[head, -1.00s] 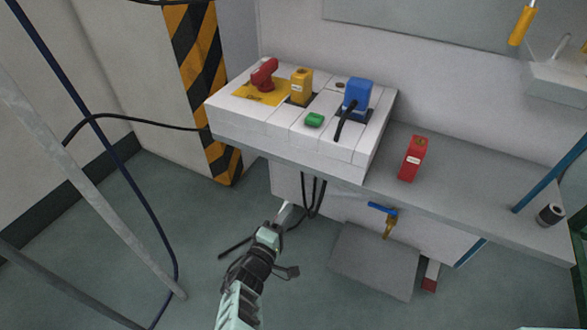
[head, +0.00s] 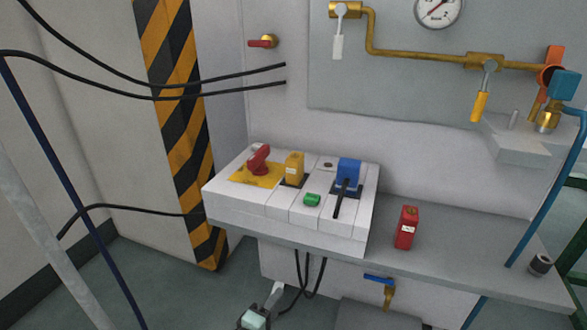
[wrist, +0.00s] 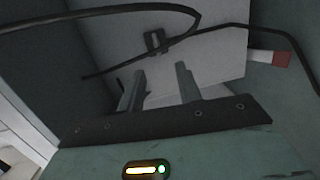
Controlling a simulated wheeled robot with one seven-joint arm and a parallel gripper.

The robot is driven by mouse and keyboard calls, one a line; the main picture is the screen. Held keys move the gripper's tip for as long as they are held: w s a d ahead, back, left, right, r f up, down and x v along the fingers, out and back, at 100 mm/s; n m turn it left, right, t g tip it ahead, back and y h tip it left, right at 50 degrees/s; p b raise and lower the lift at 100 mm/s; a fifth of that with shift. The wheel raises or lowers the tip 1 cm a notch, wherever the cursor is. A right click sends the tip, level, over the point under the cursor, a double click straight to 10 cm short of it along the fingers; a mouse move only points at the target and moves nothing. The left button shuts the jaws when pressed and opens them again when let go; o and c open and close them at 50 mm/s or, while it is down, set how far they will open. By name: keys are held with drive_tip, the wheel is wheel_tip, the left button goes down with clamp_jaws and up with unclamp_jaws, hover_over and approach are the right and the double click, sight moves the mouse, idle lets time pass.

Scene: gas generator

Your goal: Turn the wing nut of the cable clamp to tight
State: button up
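My gripper (head: 274,296) is low in the head view, below the bench front, near the hanging black cables (head: 310,275). In the wrist view its two fingers (wrist: 160,88) are apart with nothing between them. Ahead of them, a small dark fitting with a pale slot (wrist: 155,41) sits on a light panel, beside a curving black cable (wrist: 140,12). I cannot tell whether this fitting is the cable clamp. I cannot make out a wing nut in either view.
A white switch box (head: 290,225) with red, yellow, green and blue controls stands on the grey bench (head: 460,265). A red block (head: 406,228) stands beside it. A blue-handled valve (head: 380,280) is under the bench. A grey pole (head: 45,230) stands at left.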

drive_tip(key=s+d+r+m+g+h, duration=0.1)
drive_tip(key=s+d+r+m+g, duration=0.15)
drive_tip(key=d+g, duration=0.25)
drive_tip(key=s+d+r+m+g, duration=0.1)
drive_tip(key=d+r+m+g, duration=0.15)
drive_tip(key=d+g, duration=0.25)
drive_tip(key=s+d+r+g+y, duration=0.25)
drive_tip(key=s+r, duration=0.35)
drive_tip(key=r, duration=0.3)
drive_tip(key=s+d+r+g+y, duration=0.1)
drive_tip(key=s+d+r+y, duration=0.3)
drive_tip(key=s+r, duration=0.4)
drive_tip(key=s+d+r+g+y, duration=0.1)
drive_tip(key=s+d+r+y, duration=0.3)
drive_tip(key=r, duration=0.6)
wheel_tip(320, 180, up, 29)
drive_tip(key=s+a+p, duration=0.1)
drive_tip(key=p, duration=2.9)
drive_tip(key=shift+a+r+h, duration=0.15)
drive_tip(key=shift+a+h, duration=0.2)
